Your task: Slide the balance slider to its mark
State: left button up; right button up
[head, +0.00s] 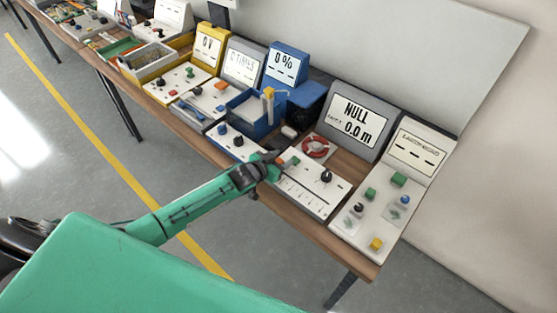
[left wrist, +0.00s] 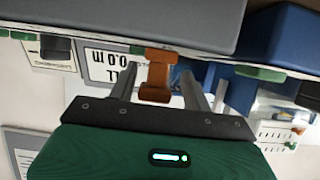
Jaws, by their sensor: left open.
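The balance panel (head: 313,202) is a white sloped box with a row of scale marks and a black knob (head: 326,175). My left gripper (head: 275,165) is at the panel's left end. In the left wrist view its two grey fingers (left wrist: 157,88) are open, with an orange handle (left wrist: 157,72) between them. I cannot tell whether a finger touches it. I take this handle to be the slider; the gripper largely hides that spot in the head view. The mark cannot be made out. My right gripper is not in view.
A grey display (head: 352,120) behind the panel reads NULL and 0.0 m. A red and white ring (head: 315,147) lies behind the panel. A white button panel (head: 378,215) stands to the right, and a blue bin (head: 255,115) to the left. The wooden table edge (head: 310,238) is in front.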

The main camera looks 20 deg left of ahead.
pick_arm(q)
jog(key=shift+s+a, duration=0.1)
jog(key=shift+s, duration=0.35)
jog(key=b+v, duration=0.3)
jog(key=v, duration=1)
jog(key=shift+r, duration=0.15)
jog(key=shift+w+a, duration=0.1)
